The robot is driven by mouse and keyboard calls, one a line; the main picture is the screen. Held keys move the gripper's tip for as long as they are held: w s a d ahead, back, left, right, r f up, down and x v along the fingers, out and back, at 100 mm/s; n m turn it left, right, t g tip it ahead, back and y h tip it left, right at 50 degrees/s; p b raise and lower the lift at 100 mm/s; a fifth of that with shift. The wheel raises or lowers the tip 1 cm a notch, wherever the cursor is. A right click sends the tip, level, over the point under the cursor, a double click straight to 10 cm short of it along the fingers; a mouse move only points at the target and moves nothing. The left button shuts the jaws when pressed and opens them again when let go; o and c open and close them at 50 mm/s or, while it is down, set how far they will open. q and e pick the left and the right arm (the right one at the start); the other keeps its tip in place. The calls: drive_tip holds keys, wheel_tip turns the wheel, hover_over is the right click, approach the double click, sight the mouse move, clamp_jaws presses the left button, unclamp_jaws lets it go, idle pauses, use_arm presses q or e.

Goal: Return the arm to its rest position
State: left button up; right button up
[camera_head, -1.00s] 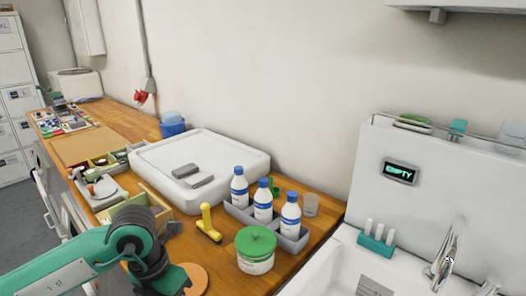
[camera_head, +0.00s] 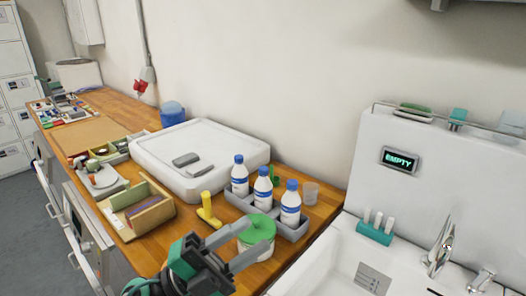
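My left gripper (camera_head: 250,240) comes in from the bottom edge, with teal and black parts and two grey fingers. The fingers are spread apart, and I see nothing held between them. They overlap the front of the white tub with the green lid (camera_head: 262,226) in the picture. I cannot tell whether they touch it. Most of my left arm is below the frame. My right gripper is not in view.
A grey caddy (camera_head: 295,235) with blue-capped bottles stands beside the tub. A yellow tool (camera_head: 207,209), an open wooden box (camera_head: 160,213) and a white slab (camera_head: 228,140) are on the wooden counter (camera_head: 160,250). A sink (camera_head: 325,262) lies right.

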use_arm(q)
drive_tip(key=w+a+f+n+t+y, duration=0.3)
drive_tip(key=w+a+n+t+y, duration=0.15)
drive_tip(key=n+t+y, duration=0.45)
drive_tip(key=w+a+f+n+t+y, duration=0.3)
drive_tip(key=a+f+n+t+y, duration=0.25)
drive_tip(key=n, duration=0.55)
drive_tip(key=s+a+f+n+g+y, duration=0.2)
drive_tip(key=a+f+n+g+y, duration=0.5)
drive_tip(key=f, duration=0.4)
drive_tip(key=s+a+f+n+g+y, duration=0.1)
drive_tip(key=s+a+f+g+y, duration=0.15)
drive_tip(key=s+f+g, duration=1.3)
drive_tip(key=s+f+t+h, duration=0.1)
drive_tip(key=s+f+t, duration=0.1)
drive_tip(key=f, duration=1.4)
drive_tip(key=s+f+t, duration=0.1)
drive_tip(key=s+f, duration=0.2)
drive_tip(key=f, duration=1.4)
drive_tip(key=s+a+f, duration=0.2)
drive_tip(key=s+f, duration=0.7)
drive_tip(key=f, duration=0.1)
drive_tip(key=s+a+f+g, duration=0.1)
drive_tip(key=s+f, duration=0.9)
drive_tip(key=shift+a+f, duration=0.25)
drive_tip(key=shift+a, duration=0.15)
drive_tip(key=shift+s, duration=0.1)
drive_tip(key=shift+c, duration=0.2)
